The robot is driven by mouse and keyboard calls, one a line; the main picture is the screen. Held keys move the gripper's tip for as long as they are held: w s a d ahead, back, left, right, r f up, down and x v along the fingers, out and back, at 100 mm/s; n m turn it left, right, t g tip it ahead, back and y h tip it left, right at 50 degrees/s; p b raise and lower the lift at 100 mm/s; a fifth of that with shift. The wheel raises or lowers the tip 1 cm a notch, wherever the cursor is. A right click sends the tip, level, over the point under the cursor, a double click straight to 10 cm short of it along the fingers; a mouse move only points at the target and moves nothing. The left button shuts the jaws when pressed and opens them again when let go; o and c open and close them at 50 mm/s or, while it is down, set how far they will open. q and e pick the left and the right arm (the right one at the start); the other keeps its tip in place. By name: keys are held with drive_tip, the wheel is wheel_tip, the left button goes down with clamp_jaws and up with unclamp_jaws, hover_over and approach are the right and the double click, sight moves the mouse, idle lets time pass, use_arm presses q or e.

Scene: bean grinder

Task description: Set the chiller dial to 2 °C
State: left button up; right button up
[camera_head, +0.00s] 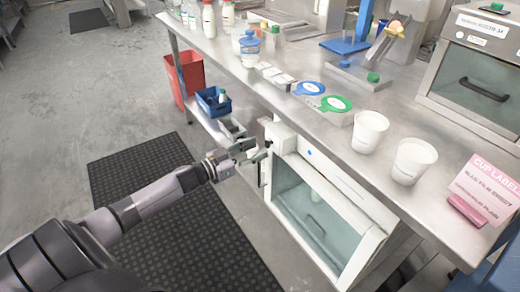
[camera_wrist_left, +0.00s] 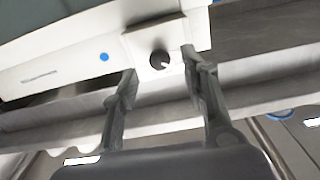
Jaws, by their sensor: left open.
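The chiller (camera_head: 330,205) is a white box with a glass front under the steel bench. Its dial (camera_wrist_left: 159,60) is a small round black knob with a light pointer mark, on a pale square panel in the left wrist view. Its scale is too small to read, and I cannot make out the dial in the head view. My left gripper (camera_head: 258,154) is at the chiller's upper left corner. In the left wrist view its fingers (camera_wrist_left: 159,64) are open and empty, one on each side of the dial. I cannot tell whether they touch it.
Two white cups (camera_head: 414,160) stand near the edge of the bench (camera_head: 310,125) above the chiller. A blue bin (camera_head: 213,102) on the lower shelf and a red bin (camera_head: 184,76) are left of it. Black mat (camera_head: 125,180) covers the floor below my arm.

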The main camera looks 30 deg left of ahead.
sight(269, 144)
use_arm(q)
drive_tip(key=shift+x, duration=1.2)
drive_tip(key=shift+c, duration=0.2)
clamp_jaws()
